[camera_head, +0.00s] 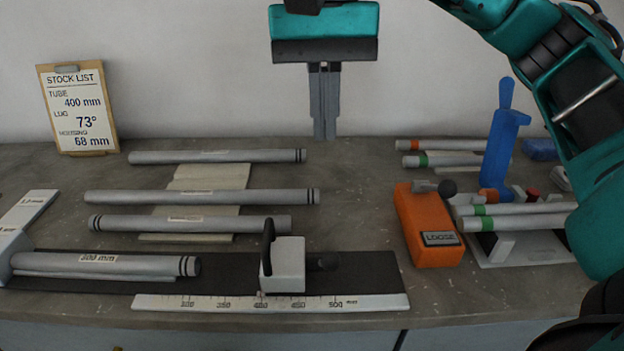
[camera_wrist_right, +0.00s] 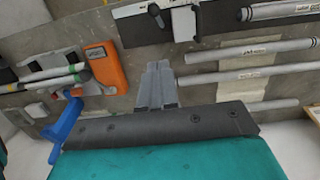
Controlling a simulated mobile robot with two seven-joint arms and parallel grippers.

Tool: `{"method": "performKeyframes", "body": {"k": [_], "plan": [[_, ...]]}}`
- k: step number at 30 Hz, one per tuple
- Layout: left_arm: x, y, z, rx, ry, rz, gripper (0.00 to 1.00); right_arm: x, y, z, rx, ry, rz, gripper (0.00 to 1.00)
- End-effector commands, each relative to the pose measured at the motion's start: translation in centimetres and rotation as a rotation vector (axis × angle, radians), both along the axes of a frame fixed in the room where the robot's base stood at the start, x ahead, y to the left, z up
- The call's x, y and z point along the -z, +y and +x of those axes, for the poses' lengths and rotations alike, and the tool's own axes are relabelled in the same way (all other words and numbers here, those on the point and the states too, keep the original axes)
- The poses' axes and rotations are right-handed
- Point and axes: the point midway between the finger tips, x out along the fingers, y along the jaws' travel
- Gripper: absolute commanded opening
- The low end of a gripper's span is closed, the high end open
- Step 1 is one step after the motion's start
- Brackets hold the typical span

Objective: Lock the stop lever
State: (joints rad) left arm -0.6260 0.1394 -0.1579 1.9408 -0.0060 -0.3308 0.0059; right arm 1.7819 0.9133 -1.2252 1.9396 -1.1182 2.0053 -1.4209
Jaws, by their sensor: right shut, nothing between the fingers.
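The stop block (camera_head: 286,265) is a pale grey block on the dark rail of the measuring jig, near the 400 mark of the scale. The block also shows at the top of the right wrist view (camera_wrist_right: 183,22). My right gripper (camera_head: 325,136) is shut and empty, pointing down above the back of the table, behind the block and clear of it. Its closed fingers also show in the wrist view (camera_wrist_right: 158,66). My left gripper is out of view.
A labelled tube (camera_head: 105,265) lies on the rail's left part. Several grey tubes lie behind it. An orange box marked LOOSE (camera_head: 428,225) stands right of the rail, beside a blue upright clamp (camera_head: 500,145) and colour-banded tubes. A stock list board (camera_head: 78,108) leans at the back left.

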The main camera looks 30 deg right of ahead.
Motion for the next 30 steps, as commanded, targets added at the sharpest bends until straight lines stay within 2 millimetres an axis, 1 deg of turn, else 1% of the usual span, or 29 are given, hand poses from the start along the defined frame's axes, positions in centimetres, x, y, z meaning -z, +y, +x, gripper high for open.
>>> {"method": "performKeyframes", "body": {"k": [5,16,21,24,30], "plan": [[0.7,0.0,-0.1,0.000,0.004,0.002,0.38,2.3,0.0,-0.3,-0.001,0.002,-0.006,0.00],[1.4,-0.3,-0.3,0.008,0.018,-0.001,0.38,9.9,0.2,-1.2,0.001,0.003,-0.003,0.00],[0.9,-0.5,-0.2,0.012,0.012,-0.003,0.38,11.3,1.1,-2.9,-0.005,-0.001,-0.002,0.00],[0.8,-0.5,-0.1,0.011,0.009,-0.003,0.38,11.8,1.5,-3.6,-0.003,-0.001,-0.002,0.00],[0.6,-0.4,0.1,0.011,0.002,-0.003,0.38,12.2,1.7,-4.0,-0.001,0.000,-0.001,0.00]]}}
